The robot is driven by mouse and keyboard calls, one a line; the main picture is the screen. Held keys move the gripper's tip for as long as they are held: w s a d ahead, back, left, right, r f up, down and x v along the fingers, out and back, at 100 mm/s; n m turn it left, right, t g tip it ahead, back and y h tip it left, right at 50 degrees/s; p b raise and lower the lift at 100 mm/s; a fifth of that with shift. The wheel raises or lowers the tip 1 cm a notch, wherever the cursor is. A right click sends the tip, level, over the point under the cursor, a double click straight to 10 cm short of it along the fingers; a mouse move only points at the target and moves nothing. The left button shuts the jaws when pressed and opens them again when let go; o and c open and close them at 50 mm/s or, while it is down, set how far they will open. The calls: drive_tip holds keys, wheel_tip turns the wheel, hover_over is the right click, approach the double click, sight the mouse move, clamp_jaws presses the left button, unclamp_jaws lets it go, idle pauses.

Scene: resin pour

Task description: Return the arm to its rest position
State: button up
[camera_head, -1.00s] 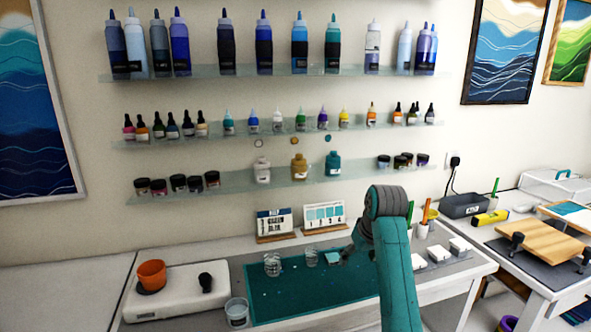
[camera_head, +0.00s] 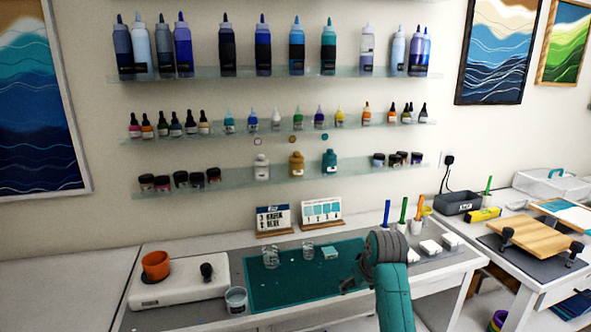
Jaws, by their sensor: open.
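My teal arm rises from the bottom edge, right of centre, with its grey joint in front of the right end of the teal mat (camera_head: 290,292). My gripper (camera_head: 347,286) shows only as a small dark part left of that joint, over the mat's right side. It is open, and I see nothing held in it. Two clear cups, the left one (camera_head: 271,258) and the right one (camera_head: 308,250), stand on the back of the mat. A small pale block (camera_head: 330,253) lies beside the right cup.
A white scale-like box (camera_head: 180,285) with an orange cup (camera_head: 156,264) stands at left, with a clear bucket (camera_head: 236,301) beside it. Coloured sticks (camera_head: 403,210) in holders and white blocks (camera_head: 430,247) stand right of my arm. Glass shelves (camera_head: 290,71) with bottles line the wall.

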drive_tip(key=s+f+m+t, duration=0.1)
drive_tip(key=s+f+t, duration=0.1)
drive_tip(key=s+f, duration=0.8)
drive_tip(key=s+f+t, duration=0.1)
drive_tip(key=s+f, duration=0.7)
drive_tip(key=f, duration=0.5)
drive_tip(key=s+f+t, duration=0.2)
drive_tip(key=s+f, duration=0.1)
drive_tip(key=s, duration=0.7)
drive_tip(key=s+d+r+m+t, duration=0.1)
drive_tip(key=s+r, duration=0.1)
drive_tip(key=s, duration=0.7)
drive_tip(key=s+r+t, duration=0.1)
drive_tip(key=s+r, duration=0.1)
drive_tip(key=s, duration=0.8)
drive_tip(key=s+r+t+h, duration=0.1)
drive_tip(key=s+r+t, duration=0.1)
drive_tip(key=s+r, duration=1.2)
drive_tip(key=shift+s+d+r+t, duration=0.25)
drive_tip(key=shift+s+r+t, duration=0.1)
drive_tip(key=shift+r, duration=0.35)
